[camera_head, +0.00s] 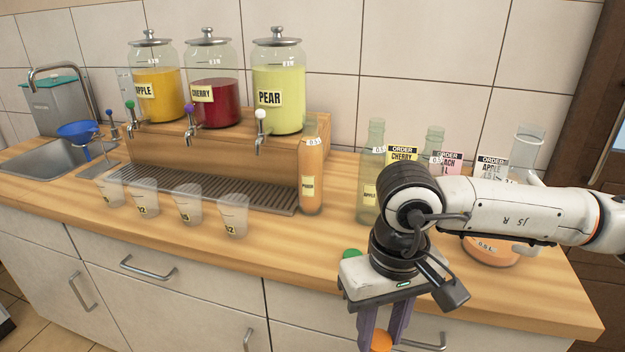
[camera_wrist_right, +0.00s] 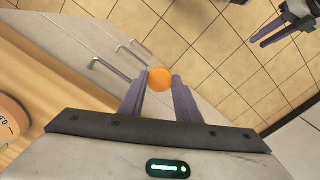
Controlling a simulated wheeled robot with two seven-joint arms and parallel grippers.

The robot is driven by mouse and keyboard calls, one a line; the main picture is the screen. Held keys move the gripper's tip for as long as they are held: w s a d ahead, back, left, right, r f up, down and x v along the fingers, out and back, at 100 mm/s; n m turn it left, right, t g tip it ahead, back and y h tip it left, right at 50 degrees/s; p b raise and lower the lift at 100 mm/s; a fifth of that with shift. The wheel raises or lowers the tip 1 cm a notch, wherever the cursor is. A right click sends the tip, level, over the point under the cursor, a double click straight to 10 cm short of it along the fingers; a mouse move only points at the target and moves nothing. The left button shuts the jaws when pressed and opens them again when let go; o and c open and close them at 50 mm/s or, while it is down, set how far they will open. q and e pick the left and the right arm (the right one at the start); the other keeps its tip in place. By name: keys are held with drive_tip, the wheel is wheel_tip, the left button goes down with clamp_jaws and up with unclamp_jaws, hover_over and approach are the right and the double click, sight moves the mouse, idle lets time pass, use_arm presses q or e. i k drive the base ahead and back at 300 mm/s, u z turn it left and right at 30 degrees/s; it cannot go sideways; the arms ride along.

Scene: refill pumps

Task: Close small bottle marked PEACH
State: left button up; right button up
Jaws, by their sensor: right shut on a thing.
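My right gripper (camera_head: 382,325) is shut on a round orange cap (camera_head: 380,341), held beyond the counter's front edge. The cap also shows between the fingertips in the right wrist view (camera_wrist_right: 160,78). An orange-filled bottle (camera_head: 310,170) stands upright right of the drip tray; its small label is too small to read surely. A low vessel with orange contents (camera_head: 488,252) stands partly behind my right arm. A card reading in part PEACH (camera_head: 448,162) stands at the back. My left gripper (camera_wrist_right: 257,43) shows at the right wrist view's top right, its fingers apart and empty.
A green bottle (camera_head: 364,205) and another bottle (camera_head: 433,140) stand near the cards. Several clear cups (camera_head: 188,205) line the counter before the drip tray (camera_head: 200,190). A small green object (camera_head: 352,253) lies near my right gripper.

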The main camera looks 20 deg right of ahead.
sight(310, 150)
drive_tip(key=z, duration=2.45)
drive_tip(key=k, duration=0.4)
drive_tip(key=u, duration=1)
